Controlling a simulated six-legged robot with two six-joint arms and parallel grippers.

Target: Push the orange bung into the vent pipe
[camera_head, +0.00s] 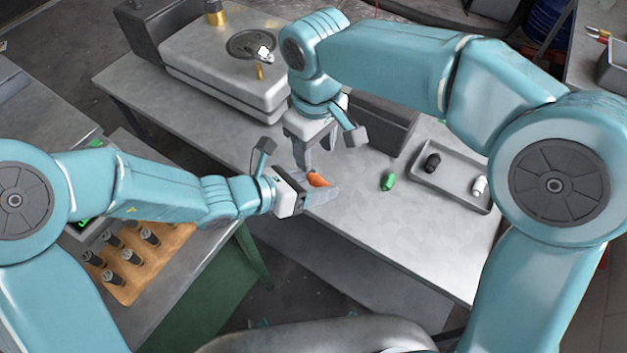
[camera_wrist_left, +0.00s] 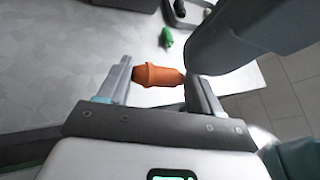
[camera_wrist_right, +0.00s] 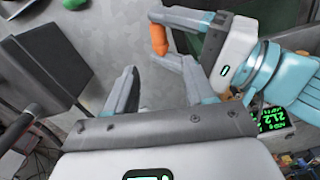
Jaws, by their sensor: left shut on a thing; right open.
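The orange bung (camera_head: 318,180) is held crosswise between the fingers of my left gripper (camera_head: 320,187), above the grey bench. The left wrist view shows the bung (camera_wrist_left: 158,75) with one finger at each end. It also shows in the right wrist view (camera_wrist_right: 158,38). My right gripper (camera_head: 318,152) is open and empty, just above and behind the left one, pointing down. In its own wrist view, its fingers (camera_wrist_right: 162,85) are apart with nothing between them. I cannot make out the vent pipe for certain in any view.
A green bung (camera_head: 388,180) lies on the bench. A grey tray (camera_head: 455,182) at right holds a black bung (camera_head: 432,163) and a white one (camera_head: 479,186). A pale machine housing (camera_head: 205,63) with a dark round plate (camera_head: 250,43) stands at back left.

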